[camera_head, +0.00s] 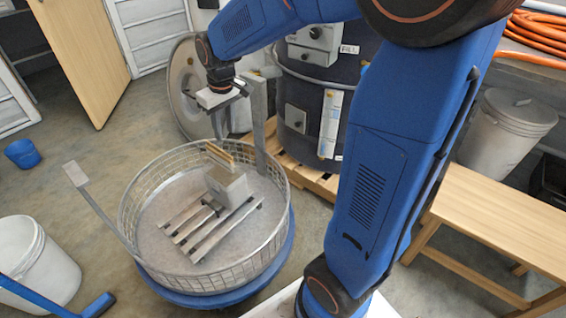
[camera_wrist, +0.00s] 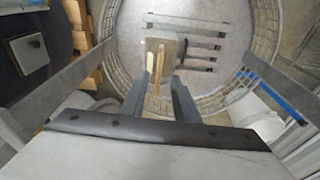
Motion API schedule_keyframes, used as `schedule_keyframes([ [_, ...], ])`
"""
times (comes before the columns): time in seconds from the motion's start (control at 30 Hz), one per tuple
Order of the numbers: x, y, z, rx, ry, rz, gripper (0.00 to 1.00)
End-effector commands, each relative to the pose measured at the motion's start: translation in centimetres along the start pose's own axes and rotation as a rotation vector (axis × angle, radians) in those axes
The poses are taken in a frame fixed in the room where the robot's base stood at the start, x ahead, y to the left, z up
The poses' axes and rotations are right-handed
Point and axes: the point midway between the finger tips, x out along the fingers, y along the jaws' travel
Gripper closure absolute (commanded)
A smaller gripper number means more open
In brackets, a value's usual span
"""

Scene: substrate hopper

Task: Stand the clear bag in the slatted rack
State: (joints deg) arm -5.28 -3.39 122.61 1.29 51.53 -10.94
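The clear bag (camera_head: 229,187) looks like a greyish, boxy upright pouch with a pale wooden strip along its top. It stands in the round mesh basket, at the upper right end of the slatted rack (camera_head: 190,240); I cannot tell whether it is between the slats or beside them. In the wrist view the bag (camera_wrist: 151,46) shows beyond the fingers, with the rack's dark slats (camera_wrist: 203,47) to its right. My gripper (camera_head: 216,128) is above and behind the bag, apart from it. In the wrist view its fingers (camera_wrist: 158,90) are spread with nothing held.
The mesh basket (camera_head: 133,200) has upright grey posts at its left and back right. A dark drum (camera_head: 365,75) on a pallet stands behind. A white bucket (camera_head: 45,262) is at left, a wooden bench (camera_head: 500,215) at right. Floor between the door and basket is open.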

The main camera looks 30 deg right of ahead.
Motion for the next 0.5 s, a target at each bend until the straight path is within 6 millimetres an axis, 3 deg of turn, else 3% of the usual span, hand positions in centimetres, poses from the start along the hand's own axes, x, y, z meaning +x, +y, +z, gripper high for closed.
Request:
schedule_keyframes([
  [0.2,-4.0,-0.2,5.9,0.056,0.057,0.017,0.72],
  [0.5,-7.3,-0.8,14.1,0.132,0.130,0.038,0.72],
])
